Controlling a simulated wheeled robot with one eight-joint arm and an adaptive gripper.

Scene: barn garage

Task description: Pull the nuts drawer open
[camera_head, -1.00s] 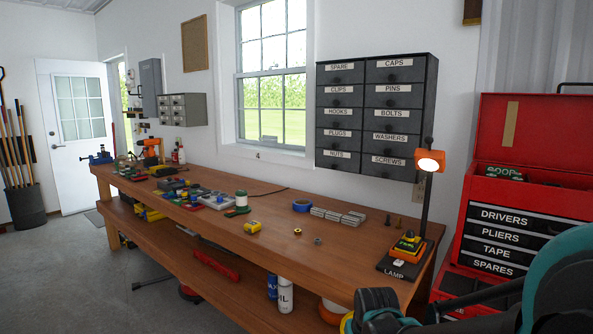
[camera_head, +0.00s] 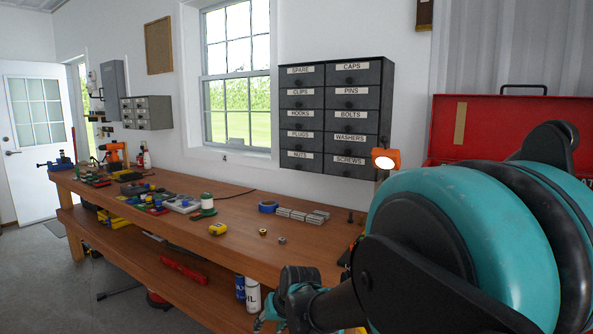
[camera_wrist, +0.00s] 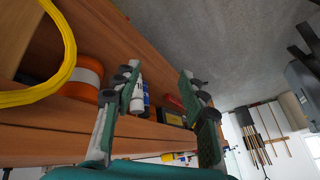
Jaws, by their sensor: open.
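The nuts drawer (camera_head: 300,160) is the bottom drawer of the left column in the dark wall cabinet (camera_head: 387,90). It looks shut, with a small dark knob and a white NUTS label. My gripper (camera_head: 262,322) is low at the bottom of the head view, in front of the workbench and well below the cabinet, partly cut off by the frame edge. In the wrist view my gripper (camera_wrist: 163,110) shows two green fingers wide apart with nothing between them. The cabinet is not in the wrist view.
The wooden workbench (camera_head: 240,230) runs under the cabinet, with a yellow tape measure (camera_head: 218,228), blue tape roll (camera_head: 267,207) and grey boxes (camera_head: 302,214) on it. The orange lamp (camera_head: 385,159) stands right of the cabinet. A red toolbox (camera_head: 480,125) is at the right, partly behind my arm.

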